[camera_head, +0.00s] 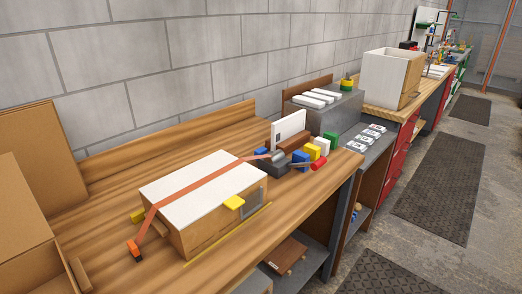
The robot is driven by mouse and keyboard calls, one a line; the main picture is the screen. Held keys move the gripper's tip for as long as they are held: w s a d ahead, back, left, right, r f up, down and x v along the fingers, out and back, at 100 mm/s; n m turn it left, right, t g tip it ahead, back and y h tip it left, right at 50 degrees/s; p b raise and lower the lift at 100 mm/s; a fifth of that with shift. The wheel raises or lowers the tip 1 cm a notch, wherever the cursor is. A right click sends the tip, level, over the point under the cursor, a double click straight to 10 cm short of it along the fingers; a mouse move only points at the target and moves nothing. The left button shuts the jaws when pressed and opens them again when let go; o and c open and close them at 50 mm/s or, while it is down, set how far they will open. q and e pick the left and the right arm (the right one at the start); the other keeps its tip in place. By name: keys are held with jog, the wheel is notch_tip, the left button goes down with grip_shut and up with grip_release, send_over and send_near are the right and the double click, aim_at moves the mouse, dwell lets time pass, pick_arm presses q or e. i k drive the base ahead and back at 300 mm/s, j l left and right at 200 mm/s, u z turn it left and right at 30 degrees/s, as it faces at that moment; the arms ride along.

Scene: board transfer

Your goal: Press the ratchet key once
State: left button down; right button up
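A wooden box (200,237) with a white top sits on the workbench. An orange strap (197,184) runs diagonally across its top. The near-left end of the strap hangs down to an orange end piece (134,249) on the bench. The far end reaches a small dark and grey mechanism (274,165) behind the box, which looks like the ratchet. Coloured pieces crowd around it: blue (300,158), yellow (312,151) and red (319,163). I cannot tell which piece is the ratchet key. Neither of my grippers is in view.
A white upright panel (289,127) stands behind the mechanism. Cardboard boxes (28,150) stand at the left.

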aim_at(262, 150)
jog(key=i+l+u, duration=0.1)
jog(key=l, duration=0.25)
jog(key=i+l+u, duration=0.1)
jog(key=i+l, duration=0.35)
jog(key=l, duration=0.25)
jog(key=i+l+u, duration=0.15)
jog(key=l, duration=0.25)
jog(key=i+l+u, duration=0.1)
jog(key=l, duration=0.3)
jog(key=i+l+u, duration=0.1)
jog(key=i+l, duration=0.15)
jog(key=l, duration=0.15)
